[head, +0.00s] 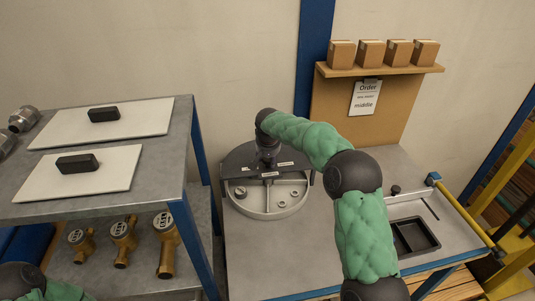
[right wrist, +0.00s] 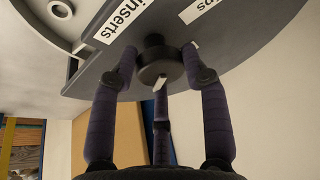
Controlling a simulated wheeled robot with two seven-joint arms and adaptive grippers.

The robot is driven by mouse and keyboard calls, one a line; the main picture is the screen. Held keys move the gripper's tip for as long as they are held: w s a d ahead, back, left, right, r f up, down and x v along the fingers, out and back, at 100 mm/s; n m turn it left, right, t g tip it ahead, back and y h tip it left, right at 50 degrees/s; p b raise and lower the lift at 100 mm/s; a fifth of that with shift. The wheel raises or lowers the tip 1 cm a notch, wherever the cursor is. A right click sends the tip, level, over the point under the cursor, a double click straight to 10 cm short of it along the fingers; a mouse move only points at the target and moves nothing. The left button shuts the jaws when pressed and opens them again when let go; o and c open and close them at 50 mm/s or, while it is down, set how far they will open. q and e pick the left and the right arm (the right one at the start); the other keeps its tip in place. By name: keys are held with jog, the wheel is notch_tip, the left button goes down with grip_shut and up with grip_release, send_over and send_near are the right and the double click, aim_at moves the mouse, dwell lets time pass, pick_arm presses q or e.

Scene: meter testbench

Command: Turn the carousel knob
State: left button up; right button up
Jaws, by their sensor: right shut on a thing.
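The carousel (head: 265,211) is a round light-grey tray with a dark cover over its back part, standing on the grey bench. Its dark knob (right wrist: 160,66) shows in the right wrist view, below the labelled dark cover (right wrist: 110,55). My right gripper (right wrist: 160,72) has its fingers around the knob and is shut on it; in the head view the gripper (head: 267,155) is over the carousel's centre and hides the knob. Small round parts lie in the open front compartments. Of my left arm only a piece shows at the bottom left; its gripper is out of view.
A shelf unit (head: 187,150) at left holds two white boards with black blocks, and several brass meters below. An order sheet reading "middle" (head: 366,97) hangs under several boxes. A black tray (head: 414,236) lies at the bench's right, near a yellow bar (head: 465,216).

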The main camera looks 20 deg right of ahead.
jog(key=n+p, duration=0.2)
jog(key=n+y+p, duration=0.1)
jog(key=n+p, duration=0.1)
jog(key=d+r+n+y+p, duration=0.1)
jog(key=n+p, duration=0.1)
jog(key=shift+w+r+t, duration=0.1)
jog(key=shift+w+t, duration=0.15)
jog(key=shift+t, duration=0.05)
jog(key=n+y+p, duration=0.1)
jog(key=n, duration=0.1)
jog(key=shift+n, duration=0.3)
jog(key=shift+n+y, duration=0.4)
jog(key=shift+n, duration=0.5)
jog(key=shift+w+a+p, duration=0.1)
jog(key=shift+p, duration=0.2)
jog(key=o, duration=1)
jog(key=shift+o, duration=0.6)
jog(key=shift+a+f, duration=0.1)
jog(key=shift+f, duration=0.3)
jog(key=shift+n, duration=0.3)
jog(key=v, duration=1.2)
jog(key=shift+w, duration=0.25)
